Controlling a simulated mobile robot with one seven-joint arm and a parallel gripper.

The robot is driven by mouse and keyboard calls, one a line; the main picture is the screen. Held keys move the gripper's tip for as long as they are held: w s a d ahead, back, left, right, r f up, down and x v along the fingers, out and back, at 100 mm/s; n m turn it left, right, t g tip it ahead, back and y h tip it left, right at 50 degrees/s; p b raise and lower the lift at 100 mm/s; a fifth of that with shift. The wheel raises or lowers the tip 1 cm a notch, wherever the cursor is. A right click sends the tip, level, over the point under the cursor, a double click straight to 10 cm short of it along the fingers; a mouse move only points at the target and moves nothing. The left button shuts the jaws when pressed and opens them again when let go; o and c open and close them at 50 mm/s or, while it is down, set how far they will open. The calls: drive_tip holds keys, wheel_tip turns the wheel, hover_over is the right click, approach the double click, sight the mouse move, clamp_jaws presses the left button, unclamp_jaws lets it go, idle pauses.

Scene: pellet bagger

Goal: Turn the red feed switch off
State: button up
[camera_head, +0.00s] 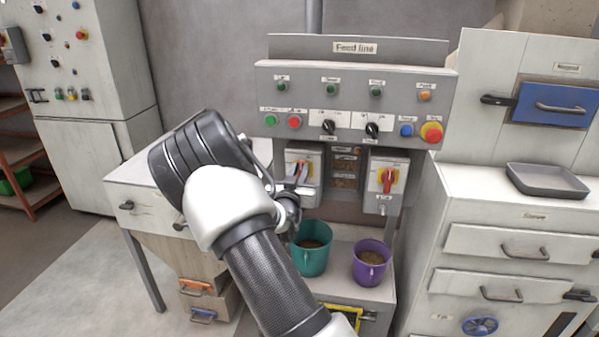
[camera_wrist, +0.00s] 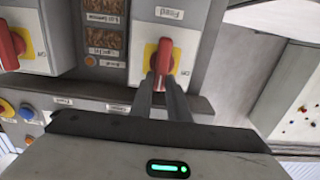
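The red feed switch (camera_wrist: 163,57) is a red rotary handle on a yellow plate in a pale box, under a label reading "Feed" in the wrist view. Its handle stands upright in that view, which sees the panel upside down. In the head view its box (camera_head: 311,160) is the left of two, partly hidden by my arm. My gripper (camera_wrist: 161,80) is at this switch, its fingers close together on either side of the red handle. They look shut on it, though contact is hard to see. In the head view my gripper (camera_head: 299,180) is mostly hidden.
A similar red switch (camera_head: 388,180) is to the right, its handle upright. Above are buttons, black selector knobs and a red emergency button (camera_head: 431,132).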

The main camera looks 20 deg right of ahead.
clamp_jaws()
drive_tip(key=shift+w+a+f+n+b, duration=0.2)
drive_tip(key=shift+a+f+n+b, duration=0.2)
drive_tip(key=shift+n, duration=2.6)
drive_tip(key=shift+w+a+f+n+b, duration=0.3)
drive_tip(key=shift+n+b, duration=0.2)
drive_tip(key=shift+n, duration=2.5)
drive_tip(key=shift+w+a+f+n+b, duration=0.2)
drive_tip(key=shift+f+n+b, duration=0.25)
drive_tip(key=shift+n, duration=2.55)
drive_tip(key=o, duration=0.6)
unclamp_jaws()
